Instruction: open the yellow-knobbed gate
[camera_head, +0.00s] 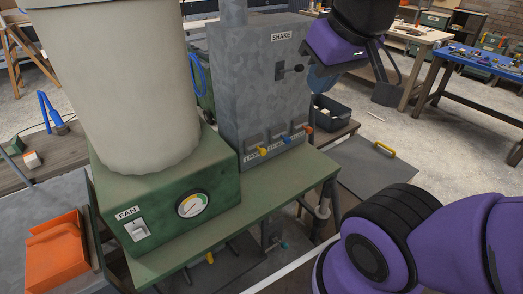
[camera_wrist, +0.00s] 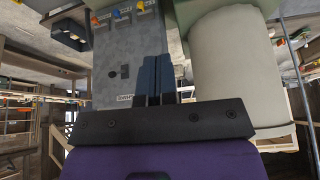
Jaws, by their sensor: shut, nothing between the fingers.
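The yellow knob (camera_head: 262,151) is the leftmost of three knobs low on the front of a grey metal box (camera_head: 240,80). A gate plate (camera_head: 252,141) with a label sits by it; I cannot tell how far the gate is drawn. In the wrist view, which is upside down, the yellow knob (camera_wrist: 140,5) is at the top edge. My gripper (camera_head: 322,79) is at the upper right of the head view, in front of the box and apart from the knobs. In the wrist view its fingers (camera_wrist: 157,78) are together and empty.
A blue knob (camera_head: 285,138) and an orange knob (camera_head: 308,130) sit to the right of the yellow one. A SHAKE lever (camera_head: 290,69) sticks out above them. A green fan base (camera_head: 165,200) with a pale drum (camera_head: 130,80) stands at left on the green table (camera_head: 270,190).

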